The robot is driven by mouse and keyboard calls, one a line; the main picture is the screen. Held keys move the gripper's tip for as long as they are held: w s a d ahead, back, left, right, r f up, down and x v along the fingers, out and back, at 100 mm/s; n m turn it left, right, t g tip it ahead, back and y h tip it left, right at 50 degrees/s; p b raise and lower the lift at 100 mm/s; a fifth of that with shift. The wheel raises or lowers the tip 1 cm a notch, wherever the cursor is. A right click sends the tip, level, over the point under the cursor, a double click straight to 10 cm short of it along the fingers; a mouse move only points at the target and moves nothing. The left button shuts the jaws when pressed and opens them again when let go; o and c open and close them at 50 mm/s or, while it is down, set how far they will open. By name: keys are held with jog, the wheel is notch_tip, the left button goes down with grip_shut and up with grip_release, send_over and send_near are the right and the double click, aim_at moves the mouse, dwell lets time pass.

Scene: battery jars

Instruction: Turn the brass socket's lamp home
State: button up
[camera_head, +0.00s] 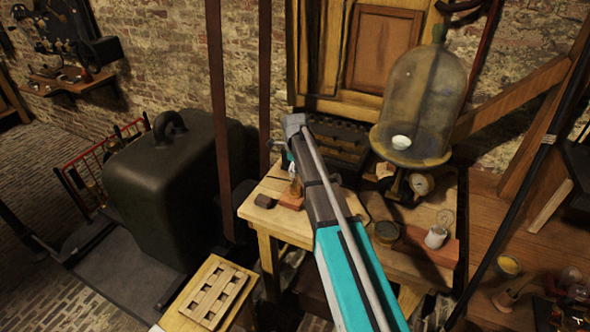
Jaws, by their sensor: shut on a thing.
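On the wooden workbench (272,219), a small reddish block (291,201) stands near the left end, with what looks like the brass socket (295,190) on it. My arm comes up from the bottom and bends down there. My gripper (293,172) is small and mostly hidden beside my arm, right above that socket. It is shut on what seems to be the lamp; the glass is too small and covered to make out. Another clear bulb (446,217) stands upright in a white socket (436,237) at the bench's right.
A large glass bell jar (420,95) stands at the back right, near a round gauge (420,184). A dark block (265,201) and a round tin (387,232) are on the bench. A big dark green case (170,190) stands left.

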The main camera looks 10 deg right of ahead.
jog(key=shift+m, duration=2.7)
jog(key=o, duration=0.8)
